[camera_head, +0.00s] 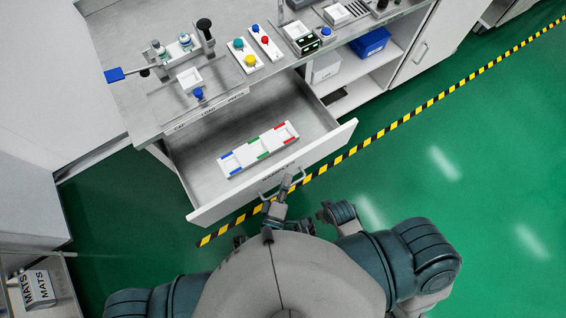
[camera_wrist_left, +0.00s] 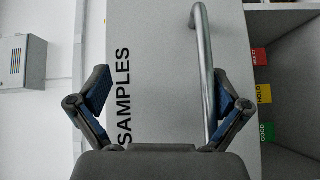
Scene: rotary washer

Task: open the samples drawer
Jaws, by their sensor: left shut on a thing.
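The samples drawer (camera_head: 330,142) is pulled out from under the bench, its inside open to view from above. Its white front with the word SAMPLES (camera_wrist_left: 124,95) fills the middle of the left wrist view. The metal bar handle (camera_wrist_left: 204,65) is on that front, and it also shows in the head view (camera_head: 264,191). My left gripper (camera_head: 287,184) is at the handle. In the left wrist view its fingers (camera_wrist_left: 160,92) are spread on either side, with the bar between them near the right finger; it is shut on the handle.
A white tray (camera_head: 231,163) with blue, green and red marked sections lies in the drawer. The bench top (camera_head: 225,115) above holds a small stand, coloured knobs and boxes. A blue bin (camera_head: 371,43) sits on a shelf at right. Green floor (camera_head: 450,190) is clear at right.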

